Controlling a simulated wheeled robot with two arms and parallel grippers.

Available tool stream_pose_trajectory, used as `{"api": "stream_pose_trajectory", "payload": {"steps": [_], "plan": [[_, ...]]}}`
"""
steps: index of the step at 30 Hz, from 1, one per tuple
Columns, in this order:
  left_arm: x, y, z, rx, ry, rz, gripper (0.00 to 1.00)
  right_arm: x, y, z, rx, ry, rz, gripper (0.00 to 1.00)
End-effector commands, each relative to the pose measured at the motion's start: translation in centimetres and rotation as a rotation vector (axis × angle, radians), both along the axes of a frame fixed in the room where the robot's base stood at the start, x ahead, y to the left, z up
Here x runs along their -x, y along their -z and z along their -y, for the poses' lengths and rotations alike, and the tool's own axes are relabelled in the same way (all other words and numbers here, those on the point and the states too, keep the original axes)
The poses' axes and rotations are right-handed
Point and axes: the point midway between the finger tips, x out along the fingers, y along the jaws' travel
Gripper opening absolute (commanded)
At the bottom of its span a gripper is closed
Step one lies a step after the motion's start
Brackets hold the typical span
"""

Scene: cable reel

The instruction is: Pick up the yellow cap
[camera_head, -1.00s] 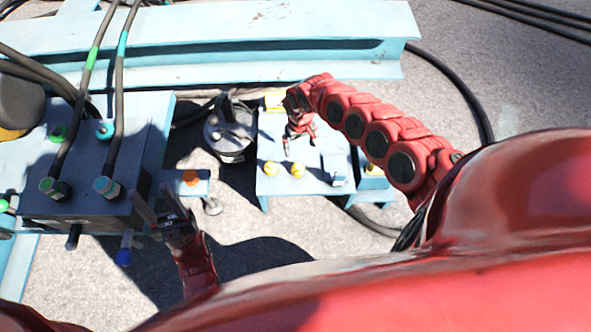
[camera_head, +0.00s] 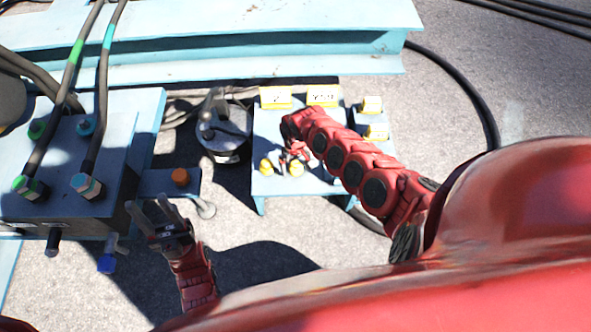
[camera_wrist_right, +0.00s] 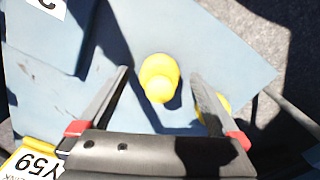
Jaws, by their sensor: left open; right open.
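Two yellow caps stand on the small pale blue table (camera_head: 262,131). The left one (camera_head: 266,167) and the right one (camera_head: 296,169) sit near its front edge, close below my right gripper (camera_head: 286,158). In the right wrist view one yellow cap (camera_wrist_right: 159,78) lies in line with the gap between the open fingers of my right gripper (camera_wrist_right: 158,74). The other cap (camera_wrist_right: 227,103) is partly hidden behind the right finger. I cannot tell whether either finger touches a cap. My left gripper (camera_head: 157,210) is open and empty, beside the dark block at left.
Yellow labelled blocks (camera_head: 276,97) stand at the table's back. A dark block with cables (camera_head: 75,150) and an orange cap (camera_head: 180,177) are at left. A round grey container (camera_head: 224,140) stands left of the table. A blue beam (camera_head: 230,45) spans the back.

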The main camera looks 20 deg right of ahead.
Motion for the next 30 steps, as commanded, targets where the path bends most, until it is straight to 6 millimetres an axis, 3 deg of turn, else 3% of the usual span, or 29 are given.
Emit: {"api": "stream_pose_trajectory", "payload": {"steps": [4, 20, 30], "plan": [[0.01, -0.18, 0.00, 0.000, 0.000, 0.001, 0.50, -0.05, -0.22, 0.01, 0.000, 0.000, 0.001, 0.99], [0.01, -0.18, 0.00, 0.000, 0.000, 0.001, 0.50, -0.07, -0.25, 0.02, 0.000, 0.000, 0.001, 0.03], [0.01, -0.51, 0.00, 0.000, 0.000, 0.001, 0.50, -0.10, -0.64, 0.03, 0.000, 0.000, 0.002, 0.00]]}}
